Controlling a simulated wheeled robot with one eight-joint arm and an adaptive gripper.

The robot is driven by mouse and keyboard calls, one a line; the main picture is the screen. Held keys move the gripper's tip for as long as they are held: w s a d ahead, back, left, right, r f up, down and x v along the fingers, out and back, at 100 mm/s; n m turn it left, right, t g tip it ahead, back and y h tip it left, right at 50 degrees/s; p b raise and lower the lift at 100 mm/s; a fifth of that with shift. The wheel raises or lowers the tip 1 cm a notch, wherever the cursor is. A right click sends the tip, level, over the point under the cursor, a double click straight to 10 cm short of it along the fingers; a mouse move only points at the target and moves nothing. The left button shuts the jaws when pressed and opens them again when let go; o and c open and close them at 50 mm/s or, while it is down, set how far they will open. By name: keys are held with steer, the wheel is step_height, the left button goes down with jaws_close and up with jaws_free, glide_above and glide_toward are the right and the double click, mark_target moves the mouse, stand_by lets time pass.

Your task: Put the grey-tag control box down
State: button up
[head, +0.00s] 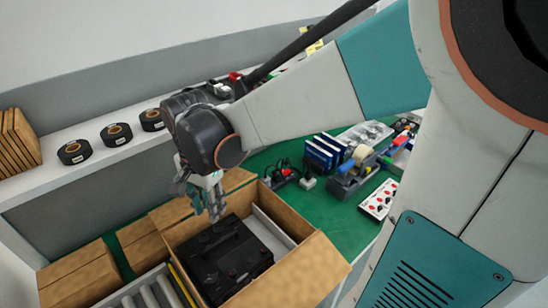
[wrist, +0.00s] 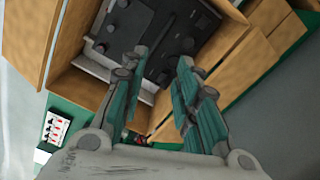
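A black control box (head: 228,262) with knobs or fittings on its top lies inside an open cardboard carton (head: 300,280). It also shows in the wrist view (wrist: 165,40), beyond my fingertips. I cannot make out a grey tag on it. My gripper (head: 212,208) is above the far end of the box, pointing down. In the wrist view my gripper (wrist: 160,62) has its teal-padded fingers spread apart with nothing between them. Whether a fingertip touches the box is not clear. The carton walls hide the box's lower sides.
A pale strip (head: 268,232) lies beside the box inside the carton. Closed cartons (head: 78,275) and rollers (head: 150,295) are at the left. The green bench (head: 335,215) holds blue bins (head: 325,152) and a white button panel (head: 380,200). Black tape rolls (head: 115,134) sit on the shelf.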

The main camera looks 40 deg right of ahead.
steer(key=s+r+n+t, duration=0.7)
steer(key=n, duration=0.7)
steer(key=shift+s, duration=0.4)
steer(key=shift+d, duration=0.1)
